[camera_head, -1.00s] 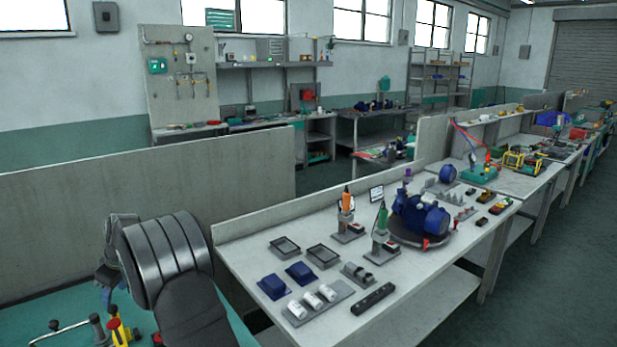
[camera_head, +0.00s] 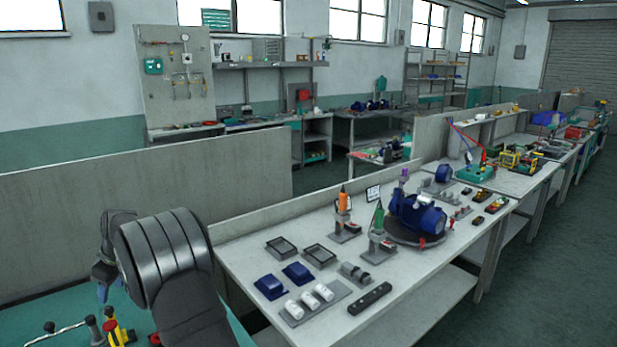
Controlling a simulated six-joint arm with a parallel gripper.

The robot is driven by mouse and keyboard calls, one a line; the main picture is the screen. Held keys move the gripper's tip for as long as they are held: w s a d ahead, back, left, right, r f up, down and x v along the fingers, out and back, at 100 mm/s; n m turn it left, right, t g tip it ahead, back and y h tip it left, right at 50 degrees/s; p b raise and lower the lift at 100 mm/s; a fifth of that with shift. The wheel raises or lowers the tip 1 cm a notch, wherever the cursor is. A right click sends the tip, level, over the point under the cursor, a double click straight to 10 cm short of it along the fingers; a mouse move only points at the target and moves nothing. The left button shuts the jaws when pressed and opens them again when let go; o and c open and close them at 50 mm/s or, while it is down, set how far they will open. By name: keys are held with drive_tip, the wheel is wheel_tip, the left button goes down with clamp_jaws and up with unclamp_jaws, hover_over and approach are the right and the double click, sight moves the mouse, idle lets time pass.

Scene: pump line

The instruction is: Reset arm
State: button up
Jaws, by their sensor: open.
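My arm is folded at the lower left, its dark ribbed link in front. My gripper (camera_head: 104,284) shows only in part to the left of that link, pointing down above the teal surface. It is open, and I make out nothing held in it. Its fingertips are small and partly hidden. It is well apart from the parts on the white workbench (camera_head: 240,260).
On the workbench stand a blue pump (camera_head: 418,215) on a dark round plate, an orange-tipped tool (camera_head: 343,200), a green tool (camera_head: 378,218), blue covers (camera_head: 270,287) and black trays (camera_head: 319,255). A grey partition (camera_head: 150,210) stands behind my arm. Levers and a red button (camera_head: 111,325) are below it.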

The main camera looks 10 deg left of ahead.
sight(109, 307)
drive_tip(key=x, duration=0.9)
drive_tip(key=shift+s, duration=0.1)
drive_tip(key=s+a, duration=0.7)
drive_tip(key=s+d+r+n, duration=0.2)
drive_tip(key=d+r, duration=0.3)
drive_tip(key=r, duration=0.5)
drive_tip(key=s+d+r+n, duration=0.2)
drive_tip(key=d+r+n, duration=0.2)
drive_tip(key=r, duration=0.7)
drive_tip(key=shift+s+d+n+t, duration=0.3)
drive_tip(key=shift+s+d+t, duration=0.1)
drive_tip(key=shift+d, duration=0.7)
drive_tip(key=shift+w, duration=0.1)
